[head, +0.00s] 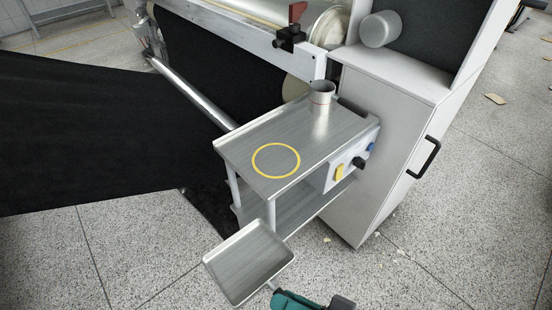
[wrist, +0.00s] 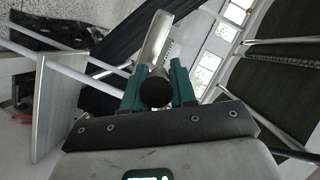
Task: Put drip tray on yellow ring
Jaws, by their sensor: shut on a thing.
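The drip tray (head: 248,264) is a shallow grey metal pan with a raised rim, held out in front of the steel stand at the lower middle of the head view. My gripper (head: 279,295) is shut on its handle at the tray's near right corner. In the wrist view the dark round handle end (wrist: 156,92) sits between the green fingers (wrist: 156,85), and the tray (wrist: 154,38) shows nearly edge-on beyond. The yellow ring (head: 253,161) is a flat circle on the stand's top; nothing lies on it. The tray is apart from the ring, nearer to me.
The stand's top (head: 245,142) carries a metal cup (head: 321,100) at its back right corner. A control box (head: 347,168) with knobs is on its right side. A white cabinet (head: 387,130) stands to the right. Black sheet material (head: 90,130) hangs at left.

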